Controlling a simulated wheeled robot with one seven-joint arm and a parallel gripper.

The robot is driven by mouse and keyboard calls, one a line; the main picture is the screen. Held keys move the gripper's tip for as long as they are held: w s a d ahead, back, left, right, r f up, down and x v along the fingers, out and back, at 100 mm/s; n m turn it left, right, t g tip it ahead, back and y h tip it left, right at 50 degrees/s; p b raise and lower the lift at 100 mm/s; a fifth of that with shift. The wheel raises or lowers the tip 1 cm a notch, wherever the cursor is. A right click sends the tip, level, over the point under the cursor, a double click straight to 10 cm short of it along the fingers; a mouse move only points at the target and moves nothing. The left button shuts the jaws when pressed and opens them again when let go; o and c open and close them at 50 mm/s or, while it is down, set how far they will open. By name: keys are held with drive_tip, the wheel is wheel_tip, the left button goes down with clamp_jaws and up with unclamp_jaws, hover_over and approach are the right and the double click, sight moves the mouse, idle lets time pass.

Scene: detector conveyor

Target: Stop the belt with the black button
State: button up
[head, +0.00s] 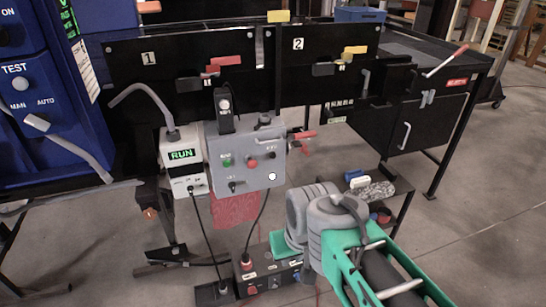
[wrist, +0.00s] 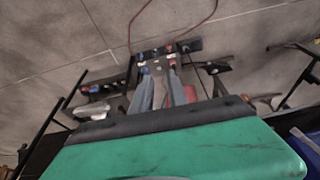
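A grey control box (head: 245,155) hangs on the front of the belt frame in the head view. Its face carries a green button (head: 227,162), a red button (head: 252,163), a white round piece (head: 272,176) and small dark controls; I cannot tell for sure which is the black button. The white unit (head: 184,160) at its left has a lit display reading RUN. My gripper (wrist: 161,73) points down toward the floor in the wrist view. Its two fingers stand apart with nothing seen held. In the head view its fingers are hidden behind my arm, below and right of the box.
A black floor box (head: 270,277) with red buttons and cables stands low near my arm. A blue test panel (head: 50,95) fills the left. A black cabinet (head: 425,120) stands at the right. Open floor lies at the lower right.

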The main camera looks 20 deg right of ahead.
clamp_jaws()
idle(1.3)
